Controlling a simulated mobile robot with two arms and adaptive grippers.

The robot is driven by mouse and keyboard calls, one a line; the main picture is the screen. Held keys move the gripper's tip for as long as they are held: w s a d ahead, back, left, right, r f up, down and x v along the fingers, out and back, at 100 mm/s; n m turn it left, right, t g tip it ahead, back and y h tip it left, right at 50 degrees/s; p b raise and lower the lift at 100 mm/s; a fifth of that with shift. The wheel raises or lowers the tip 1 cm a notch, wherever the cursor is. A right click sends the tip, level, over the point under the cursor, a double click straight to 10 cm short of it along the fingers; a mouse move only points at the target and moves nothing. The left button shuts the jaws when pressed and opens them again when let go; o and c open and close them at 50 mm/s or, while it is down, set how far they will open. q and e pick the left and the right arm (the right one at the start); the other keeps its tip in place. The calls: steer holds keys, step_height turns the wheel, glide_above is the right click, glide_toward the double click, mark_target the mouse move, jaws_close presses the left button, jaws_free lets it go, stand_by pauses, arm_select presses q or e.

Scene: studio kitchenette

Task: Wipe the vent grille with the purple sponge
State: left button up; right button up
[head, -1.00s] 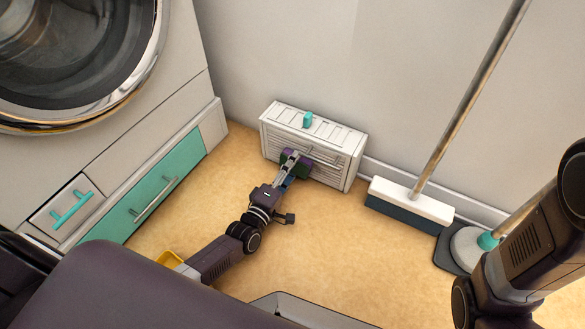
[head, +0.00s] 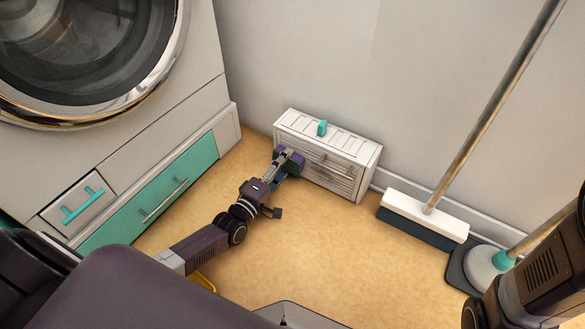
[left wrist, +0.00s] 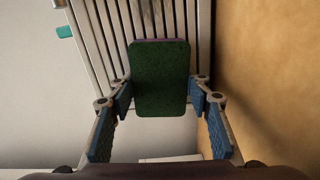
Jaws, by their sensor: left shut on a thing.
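The vent grille (head: 335,184) is the slatted front of a low white box against the wall. Its slats also show behind the sponge in the left wrist view (left wrist: 105,45). The purple sponge (head: 294,158) has a dark green side, which faces the camera in the left wrist view (left wrist: 160,80). My left gripper (head: 285,165) is shut on the sponge and holds it at the left part of the grille. The sponge seems to touch the slats, but its contact side is hidden. My right gripper is not in view.
A teal piece (head: 322,128) sits on the box top. A white broom head (head: 425,212) and a round white base (head: 490,258) stand to the right. A washer with a teal drawer (head: 160,190) is at the left. The floor before the grille is clear.

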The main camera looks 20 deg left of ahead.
arm_select(q)
steer(key=shift+w+a+r, duration=0.15)
steer(key=shift+a+r, duration=0.05)
steer(key=shift+a, duration=0.05)
steer(key=shift+s+p, duration=0.35)
steer(key=shift+s, duration=0.15)
steer(key=s+p, duration=0.1)
steer(key=s, duration=0.2)
steer(key=shift+s+a+f+p, duration=0.1)
steer(key=shift+s+a+p, duration=0.05)
steer(key=shift+s+p, duration=0.15)
steer(key=shift+s+f, duration=0.1)
steer(key=shift+s, duration=0.7)
steer(key=shift+s+a+p, duration=0.15)
steer(key=shift+s+p, duration=0.25)
steer(key=shift+s, duration=0.35)
steer(key=shift+s+a+p, duration=0.1)
steer(key=shift+s+p, duration=0.25)
steer(key=shift+s, duration=0.4)
